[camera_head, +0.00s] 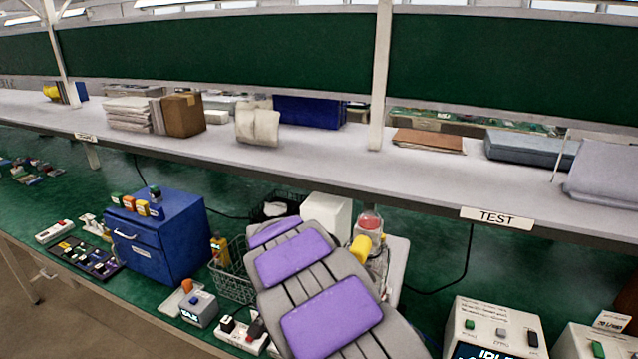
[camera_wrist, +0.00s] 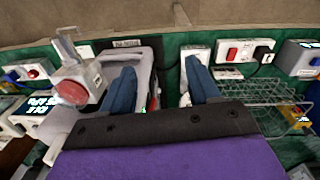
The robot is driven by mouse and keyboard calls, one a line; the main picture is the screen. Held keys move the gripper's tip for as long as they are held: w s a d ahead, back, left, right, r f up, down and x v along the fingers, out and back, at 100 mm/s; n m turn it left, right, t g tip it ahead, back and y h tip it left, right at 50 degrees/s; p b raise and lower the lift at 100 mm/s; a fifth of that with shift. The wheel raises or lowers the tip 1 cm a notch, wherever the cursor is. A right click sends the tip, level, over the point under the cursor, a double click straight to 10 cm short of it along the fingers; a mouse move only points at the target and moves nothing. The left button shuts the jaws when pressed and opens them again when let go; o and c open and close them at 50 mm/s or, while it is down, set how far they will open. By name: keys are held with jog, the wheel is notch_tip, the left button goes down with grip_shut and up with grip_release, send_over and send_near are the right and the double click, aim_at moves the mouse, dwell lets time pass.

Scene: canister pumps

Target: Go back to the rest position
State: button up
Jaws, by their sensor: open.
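My gripper (camera_wrist: 158,75) shows in the wrist view with its two blue fingers spread apart and nothing held between them. Its fingertips are over the green bench, next to a pale grey frame or stand (camera_wrist: 158,50). A clear canister pump with a red part (camera_wrist: 72,88) is left of the fingers, apart from them. In the head view, my grey and purple arm reaches over the bench and hides the gripper. The clear canister with red inside (camera_head: 370,226) stands just right of the arm, with a yellow part (camera_head: 361,249) beside it.
A wire basket (camera_head: 232,272) and blue drawer cabinet (camera_head: 160,238) stand left of the arm. A white box (camera_head: 327,212) is behind it. A shelf edge with a TEST label (camera_head: 497,218) runs above the bench. White control boxes (camera_head: 495,328) stand at lower right.

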jog(key=s+d+r, duration=0.4)
jog(key=s+d, duration=0.2)
jog(key=d, duration=0.1)
jog(key=s+d+r, duration=0.5)
jog(key=s+d, duration=0.1)
jog(key=d, duration=0.2)
jog(key=s+d+n+g, duration=0.1)
jog(key=s+d, duration=0.2)
jog(key=s, duration=0.7)
jog(key=s+d+n, duration=0.2)
jog(key=s+d, duration=0.1)
jog(key=s, duration=0.8)
jog(key=shift+d+r+g+y, duration=0.3)
jog(key=shift+d+g, duration=0.05)
jog(key=shift+g, duration=0.05)
jog(key=shift+w, duration=0.15)
